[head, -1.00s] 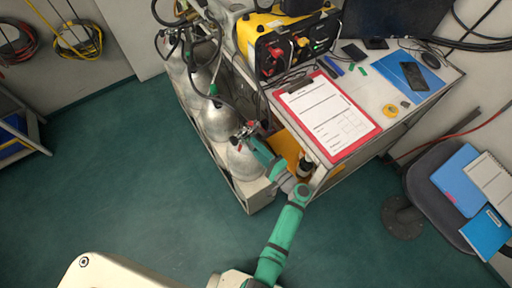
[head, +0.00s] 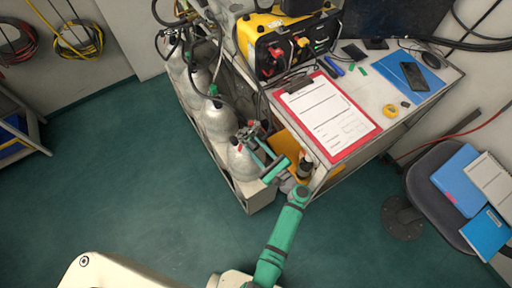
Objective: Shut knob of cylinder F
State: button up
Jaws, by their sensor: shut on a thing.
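A row of silver gas cylinders stands in a pale rack left of the desk in the head view. The nearest cylinder (head: 240,163) has its valve and small red parts at its top. No letter is readable, so I cannot tell from a label which one is F. My gripper (head: 256,148) is at this nearest cylinder's valve, reaching in from the lower right. Its jaws are shut on what appears to be the valve knob, which the fingers and hoses largely hide.
Other cylinders (head: 213,121) with black hoses stand behind. A yellow-black air panel unit (head: 288,45) and a red clipboard (head: 328,115) are on the desk. A dark bottle (head: 305,167) is close right of my gripper. Green floor (head: 110,190) is free at left.

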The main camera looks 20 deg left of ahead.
jog(key=m, duration=0.5)
jog(key=shift+m, duration=0.3)
jog(key=m, duration=0.5)
jog(key=shift+d, duration=0.15)
jog(key=m, duration=0.5)
jog(key=shift+w+m+g, duration=0.1)
jog(key=shift+m+g, duration=0.2)
jog(key=m, duration=0.4)
jog(key=shift+m, duration=0.4)
jog(key=o, duration=1)
jog(key=shift+o, duration=0.2)
jog(key=shift+w, duration=0.1)
